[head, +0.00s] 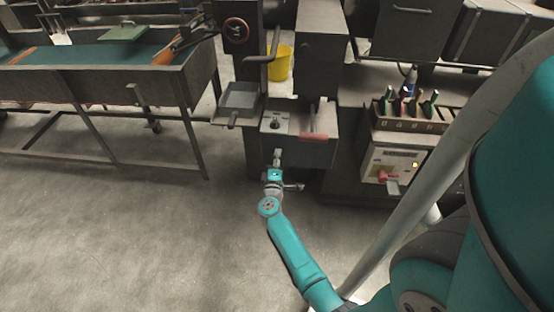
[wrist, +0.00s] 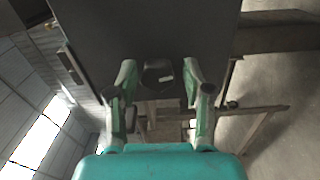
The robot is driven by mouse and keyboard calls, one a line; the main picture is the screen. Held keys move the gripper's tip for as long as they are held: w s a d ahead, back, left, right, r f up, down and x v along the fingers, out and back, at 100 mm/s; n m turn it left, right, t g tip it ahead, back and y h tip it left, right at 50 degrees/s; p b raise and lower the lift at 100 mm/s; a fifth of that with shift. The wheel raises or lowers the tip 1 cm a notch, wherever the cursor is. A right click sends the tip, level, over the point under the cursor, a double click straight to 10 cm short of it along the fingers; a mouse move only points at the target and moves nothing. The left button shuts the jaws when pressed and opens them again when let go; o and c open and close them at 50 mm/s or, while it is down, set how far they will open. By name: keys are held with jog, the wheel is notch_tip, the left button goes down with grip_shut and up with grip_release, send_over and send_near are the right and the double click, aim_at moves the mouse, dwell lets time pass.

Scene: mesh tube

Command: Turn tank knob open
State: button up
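The dark grey tank (head: 298,151) stands in the middle of the head view. A small dark round knob (head: 274,124) with a pale dial plate sits on its upper panel. My gripper (head: 277,153) is in front of the tank, just below the knob in the picture. In the wrist view, my gripper (wrist: 158,68) has its two green-and-grey fingers spread. A dark rounded knob (wrist: 158,76) shows between them against the dark tank face, with a gap on each side. I cannot tell the exact distance from the fingertips to it.
A red-handled lever (head: 314,135) is on the tank, right of the knob. A grey tray (head: 241,96) is at its left, with a yellow bucket (head: 281,63) behind. A control box (head: 392,165) stands right. The floor (head: 130,240) at front left is clear.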

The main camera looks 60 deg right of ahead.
dwell(0.3)
jog(key=v, duration=1.2)
jog(key=w+d+n, duration=0.2)
jog(key=d+n, duration=0.3)
jog(key=n, duration=1)
jog(key=w+d+n, duration=0.3)
jog(key=d+n, duration=0.3)
jog(key=n, duration=0.9)
